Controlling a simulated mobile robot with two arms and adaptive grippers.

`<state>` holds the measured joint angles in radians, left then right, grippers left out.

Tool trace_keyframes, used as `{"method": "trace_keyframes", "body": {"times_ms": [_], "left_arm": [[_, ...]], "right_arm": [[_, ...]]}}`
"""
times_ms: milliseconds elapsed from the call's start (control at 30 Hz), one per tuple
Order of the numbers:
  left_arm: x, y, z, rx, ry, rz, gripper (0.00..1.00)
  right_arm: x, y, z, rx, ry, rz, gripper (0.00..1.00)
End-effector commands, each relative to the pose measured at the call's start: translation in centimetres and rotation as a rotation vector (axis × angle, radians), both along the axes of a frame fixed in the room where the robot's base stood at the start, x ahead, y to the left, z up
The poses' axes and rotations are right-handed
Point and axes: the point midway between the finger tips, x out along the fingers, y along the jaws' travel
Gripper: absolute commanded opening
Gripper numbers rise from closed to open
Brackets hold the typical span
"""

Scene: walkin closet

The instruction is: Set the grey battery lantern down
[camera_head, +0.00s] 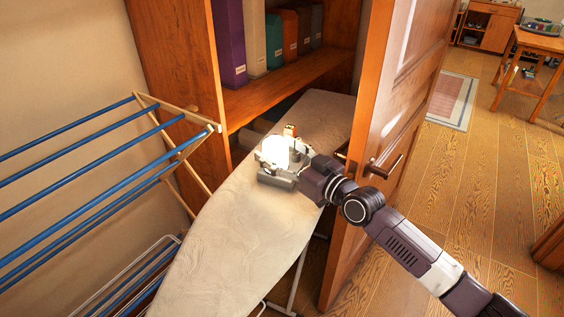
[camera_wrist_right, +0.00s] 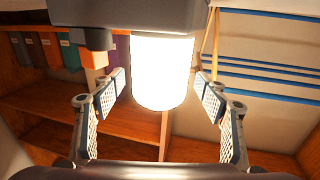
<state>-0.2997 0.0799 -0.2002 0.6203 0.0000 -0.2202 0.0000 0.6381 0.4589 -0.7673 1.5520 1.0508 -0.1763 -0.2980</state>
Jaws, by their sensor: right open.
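The grey battery lantern (camera_head: 278,181) shows in the head view at the far part of the ironing board (camera_head: 232,246), upright, with its globe glowing white. It appears to stand on the cover, though the contact under its base is not clear. My right gripper (camera_head: 283,155) comes in from the right and is open around the lantern. In the right wrist view the glowing lantern (camera_wrist_right: 162,72) is between the spread fingers of the gripper (camera_wrist_right: 162,92), with visible gaps on both sides. Its grey base is at the picture's top. My left gripper is not in view.
A wooden door (camera_head: 372,133) with a dark handle stands close beside my right arm. A drying rack (camera_head: 95,157) with blue bars is left of the board. A wooden shelf (camera_head: 265,101) with several binders is behind it. The board's near part is bare.

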Motion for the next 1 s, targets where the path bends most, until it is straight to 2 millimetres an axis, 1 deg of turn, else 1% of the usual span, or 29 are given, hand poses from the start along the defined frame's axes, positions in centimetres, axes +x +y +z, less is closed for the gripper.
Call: {"method": "trace_keyframes", "body": {"times_ms": [33, 133, 367, 900, 967, 1000], "left_arm": [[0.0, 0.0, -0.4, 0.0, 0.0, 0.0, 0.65], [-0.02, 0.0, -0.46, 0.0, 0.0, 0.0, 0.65], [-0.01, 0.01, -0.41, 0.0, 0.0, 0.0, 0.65], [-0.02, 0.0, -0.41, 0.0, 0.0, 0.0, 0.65], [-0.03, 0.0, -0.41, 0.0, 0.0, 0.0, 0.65], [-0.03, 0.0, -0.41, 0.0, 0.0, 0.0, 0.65]], "right_arm": [[0.45, 0.43, -0.21, 0.001, 0.001, 0.0, 0.67], [0.85, 0.76, -0.15, -0.001, 0.001, 0.0, 0.67], [0.89, 0.78, -0.11, -0.001, 0.0, 0.0, 0.66], [0.88, 0.74, -0.11, -0.001, 0.0, 0.0, 0.07], [0.88, 0.74, -0.11, -0.001, 0.0, 0.0, 0.0], [0.88, 0.74, -0.11, -0.001, 0.0, 0.0, 0.0]]}}
